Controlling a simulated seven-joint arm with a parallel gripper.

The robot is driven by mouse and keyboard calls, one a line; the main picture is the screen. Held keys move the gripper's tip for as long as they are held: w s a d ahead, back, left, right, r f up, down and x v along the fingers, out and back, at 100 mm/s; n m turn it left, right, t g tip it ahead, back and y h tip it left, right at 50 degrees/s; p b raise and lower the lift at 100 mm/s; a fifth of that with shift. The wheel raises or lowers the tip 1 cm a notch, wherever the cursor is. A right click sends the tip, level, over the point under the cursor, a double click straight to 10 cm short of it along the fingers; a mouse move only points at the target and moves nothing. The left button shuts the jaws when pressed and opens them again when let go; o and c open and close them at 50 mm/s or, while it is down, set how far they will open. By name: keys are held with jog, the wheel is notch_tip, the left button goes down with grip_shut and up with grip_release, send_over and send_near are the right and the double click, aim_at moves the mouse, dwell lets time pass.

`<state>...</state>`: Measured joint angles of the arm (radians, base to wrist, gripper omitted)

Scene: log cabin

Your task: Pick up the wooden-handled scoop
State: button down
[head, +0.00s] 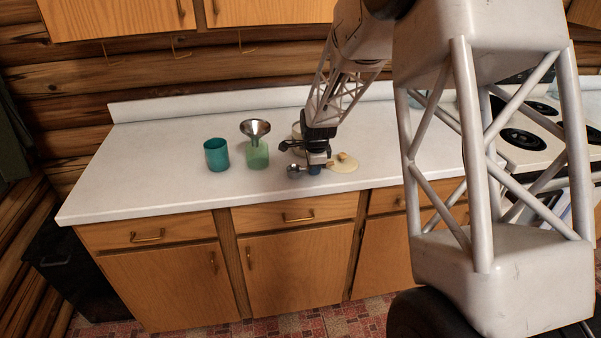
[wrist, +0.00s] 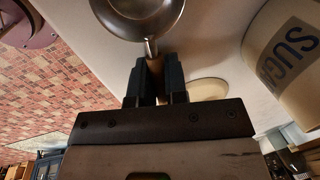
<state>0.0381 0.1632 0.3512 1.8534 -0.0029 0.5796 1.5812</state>
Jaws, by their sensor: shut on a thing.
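The wooden-handled scoop has a round metal bowl (wrist: 145,14) at the top of the wrist view, with its short neck running down between my fingers. Its brown handle (wrist: 155,66) lies between the two dark fingers and is mostly hidden by them. My gripper (wrist: 157,78) is shut on the handle. In the head view my gripper (head: 319,167) is low over the front part of the counter, with the scoop's bowl (head: 294,171) sticking out to its left. I cannot tell whether the scoop touches the counter.
A cream canister (wrist: 286,62) marked "SUG..." stands close behind my gripper. A pale round lid with a knob (head: 343,162) lies to the right. The counter's left end (head: 130,175) is clear.

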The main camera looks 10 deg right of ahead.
jog(key=shift+r, duration=0.2)
jog(key=shift+r, duration=1.5)
jog(key=shift+s+r, duration=0.15)
jog(key=shift+s, duration=0.2)
jog(key=s+r, duration=0.1)
jog(key=s, duration=1.4)
jog(key=shift+s+a+r, duration=0.15)
jog(key=shift+a+r, duration=0.05)
jog(key=shift+a, duration=0.1)
jog(key=c, duration=1.7)
grip_release()
grip_shut()
